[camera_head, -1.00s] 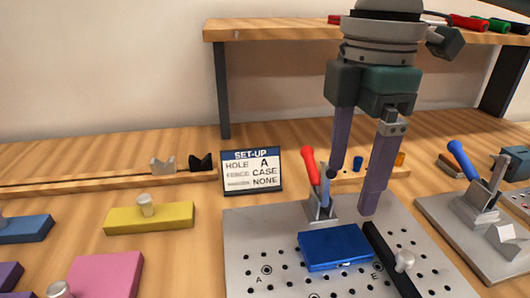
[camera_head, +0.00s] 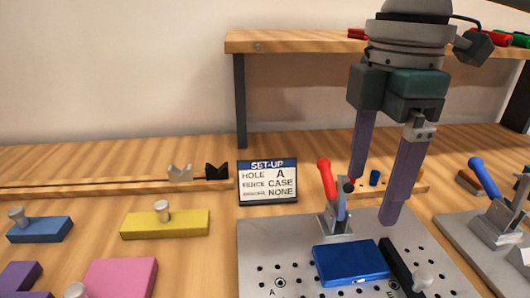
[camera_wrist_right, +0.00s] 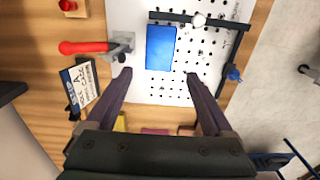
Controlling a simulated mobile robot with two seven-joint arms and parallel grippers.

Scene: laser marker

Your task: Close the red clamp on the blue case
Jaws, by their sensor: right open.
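The blue case (camera_head: 350,264) lies flat on the grey perforated plate (camera_head: 258,246); it also shows in the right wrist view (camera_wrist_right: 160,47). The red clamp (camera_head: 326,178) stands at the plate's back edge behind the case, its red handle upright. In the right wrist view the red handle (camera_wrist_right: 82,47) points left, away from the case. My right gripper (camera_head: 373,200) is open and empty, its fingers pointing down just right of the clamp handle. One finger overlaps the clamp's dark tip in the head view; I cannot tell whether they touch. My left gripper is not in view.
A black fence bar (camera_head: 398,265) lies right of the case. A blue-handled clamp (camera_head: 484,178) stands on another plate at the right. The set-up sign (camera_head: 268,182) stands left of the red clamp. A wooden shelf (camera_head: 300,40) spans the back.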

